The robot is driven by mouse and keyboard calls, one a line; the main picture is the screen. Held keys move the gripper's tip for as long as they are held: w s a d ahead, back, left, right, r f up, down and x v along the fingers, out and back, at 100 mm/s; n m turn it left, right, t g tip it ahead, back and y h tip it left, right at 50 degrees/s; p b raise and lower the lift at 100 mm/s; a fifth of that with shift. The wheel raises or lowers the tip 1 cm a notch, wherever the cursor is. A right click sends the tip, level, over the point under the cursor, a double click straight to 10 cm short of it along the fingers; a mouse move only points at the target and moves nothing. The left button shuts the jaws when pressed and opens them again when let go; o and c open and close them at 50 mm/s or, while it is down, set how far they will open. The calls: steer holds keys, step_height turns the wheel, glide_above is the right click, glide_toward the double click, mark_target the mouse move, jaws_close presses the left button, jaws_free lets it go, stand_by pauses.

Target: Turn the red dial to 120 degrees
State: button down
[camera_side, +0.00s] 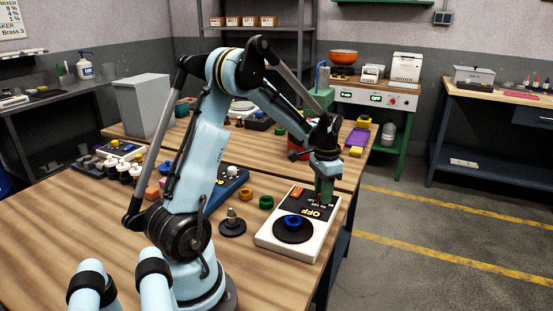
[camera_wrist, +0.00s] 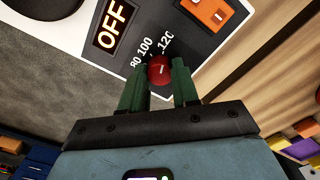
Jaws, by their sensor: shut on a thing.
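The red dial (camera_wrist: 159,70) sits on the black face of a white control box (camera_side: 262,239). In the wrist view the green fingers of my gripper (camera_wrist: 160,84) stand on either side of the dial and are shut on it. A short white mark shows on the dial's top; its exact angle is hard to read. The printed numbers 80, 100 and 120 (camera_wrist: 166,38) show beside the dial; other scale marks are hidden or unclear. In the side view my gripper (camera_side: 325,191) points down at the box's far right part and mostly hides the dial.
The box also carries an orange switch (camera_wrist: 208,12), a lit OFF display (camera_wrist: 112,24) and a blue knob (camera_side: 293,221) on a black disc. The table edge is close on the right.

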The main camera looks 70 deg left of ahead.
steer(key=c, duration=0.8)
jaws_free()
steer(key=shift+c, duration=0.2)
step_height(320, 180, up, 12)
steer(key=s+d+t, duration=0.3)
steer(key=s+d, duration=0.1)
steer(key=d, duration=0.6)
steer(key=s+d+f+t, duration=0.1)
steer(key=s+d+t, duration=0.3)
steer(key=d, duration=0.7)
steer(key=shift+f, duration=0.3)
